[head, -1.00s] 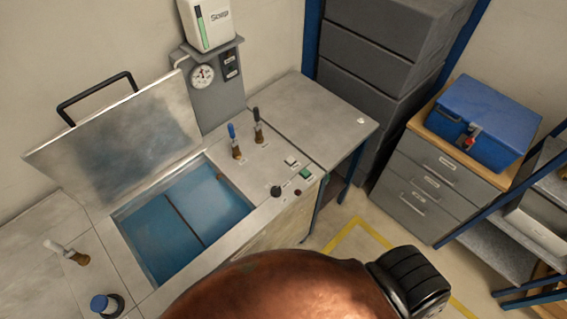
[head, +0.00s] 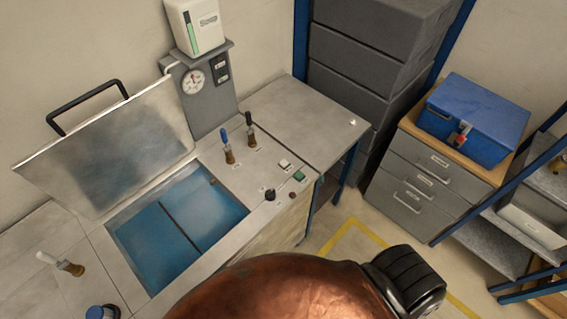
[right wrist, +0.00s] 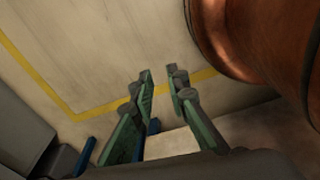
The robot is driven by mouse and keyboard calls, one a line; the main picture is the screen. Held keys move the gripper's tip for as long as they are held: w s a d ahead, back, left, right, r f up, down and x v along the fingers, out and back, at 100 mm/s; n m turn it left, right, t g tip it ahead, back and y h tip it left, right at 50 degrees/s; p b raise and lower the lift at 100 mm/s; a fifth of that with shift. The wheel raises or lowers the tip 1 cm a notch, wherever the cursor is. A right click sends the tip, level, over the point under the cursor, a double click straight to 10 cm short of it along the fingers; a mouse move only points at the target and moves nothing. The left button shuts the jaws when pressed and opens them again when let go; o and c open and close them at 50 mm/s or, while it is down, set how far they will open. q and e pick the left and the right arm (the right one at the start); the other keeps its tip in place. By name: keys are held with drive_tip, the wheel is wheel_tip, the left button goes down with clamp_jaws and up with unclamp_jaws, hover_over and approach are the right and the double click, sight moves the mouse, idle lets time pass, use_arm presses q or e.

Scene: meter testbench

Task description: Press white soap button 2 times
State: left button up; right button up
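A white soap dispenser (head: 193,27) with a green stripe and dark lettering stands on a grey shelf at the top left of the head view. A small white button (head: 284,164) sits on the bench top beside a green button (head: 299,176). No button can be made out on the dispenser itself, and I cannot tell whether the bench button belongs to it. My right gripper (right wrist: 159,74) shows in the right wrist view with its two fingers apart and nothing between them, above the floor. My left gripper is in neither view.
The bench has an open lid (head: 110,150) over a blue basin (head: 180,228). Two upright levers (head: 228,152) and a black knob (head: 269,194) stand near the buttons. A gauge (head: 193,81) is below the dispenser. Drawers with a blue box (head: 472,120) are right; floor between is free.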

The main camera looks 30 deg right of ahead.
clamp_jaws()
drive_tip(key=shift+a, duration=0.1)
idle(0.9)
wheel_tip(320, 180, down, 7)
drive_tip(key=b, duration=0.6)
drive_tip(key=shift+s+r, duration=0.2)
drive_tip(key=shift+s, duration=0.15)
